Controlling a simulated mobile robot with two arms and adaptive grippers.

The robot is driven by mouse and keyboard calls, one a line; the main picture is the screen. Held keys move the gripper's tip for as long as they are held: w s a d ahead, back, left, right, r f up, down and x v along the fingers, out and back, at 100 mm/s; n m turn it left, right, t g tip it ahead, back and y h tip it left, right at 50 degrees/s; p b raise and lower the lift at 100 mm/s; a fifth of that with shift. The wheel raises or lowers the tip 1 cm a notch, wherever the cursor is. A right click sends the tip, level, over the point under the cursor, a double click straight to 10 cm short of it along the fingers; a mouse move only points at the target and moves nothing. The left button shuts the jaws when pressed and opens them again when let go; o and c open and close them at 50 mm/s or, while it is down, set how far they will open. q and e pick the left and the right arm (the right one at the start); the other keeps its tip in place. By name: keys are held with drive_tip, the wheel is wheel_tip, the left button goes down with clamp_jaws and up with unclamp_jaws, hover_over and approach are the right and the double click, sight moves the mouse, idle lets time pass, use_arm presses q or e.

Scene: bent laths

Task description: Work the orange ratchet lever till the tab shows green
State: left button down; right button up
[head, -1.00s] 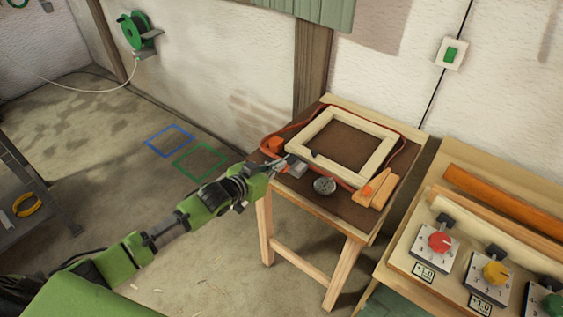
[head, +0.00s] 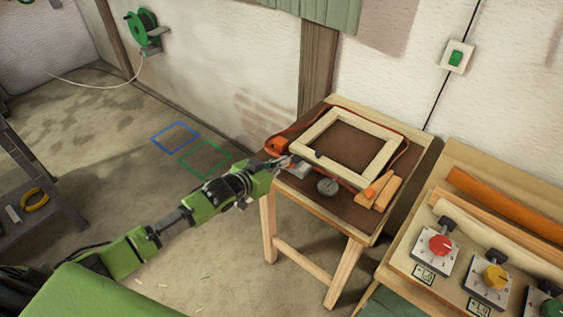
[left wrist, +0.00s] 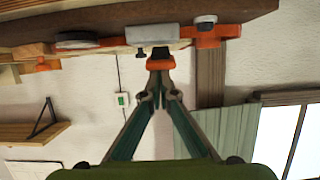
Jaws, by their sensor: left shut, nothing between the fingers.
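A pale wooden frame (head: 322,121) lies on the small table with a red-orange strap (head: 402,157) around it. The grey ratchet body (head: 298,168) sits at the frame's near left side; it also shows in the left wrist view (left wrist: 152,35). The orange lever (left wrist: 160,63) is directly beyond my left fingertips and looks to touch them. My left gripper (head: 284,163) is shut and empty at the ratchet; its fingers meet in the left wrist view (left wrist: 160,88). I cannot make out the tab's colour. My right gripper is out of view.
An orange corner piece (head: 276,146) is close beside my left gripper. A round gauge (head: 327,186) and wood blocks (head: 388,192) lie near the table's front edge. A bench with coloured knobs (head: 440,245) stands at the right. The floor left of the table is open.

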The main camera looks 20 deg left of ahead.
use_arm(q)
drive_tip(key=r+p, duration=0.2)
drive_tip(key=r, duration=0.1)
drive_tip(key=r+p, duration=0.1)
drive_tip(key=shift+w+d+r+p, duration=0.15)
drive_tip(key=shift+w+p, duration=0.25)
drive_tip(key=r+b+v, duration=0.1)
drive_tip(key=b+v, duration=0.1)
drive_tip(key=v, duration=0.7)
drive_tip(key=shift+r, duration=0.35)
drive_tip(key=shift+w, duration=0.15)
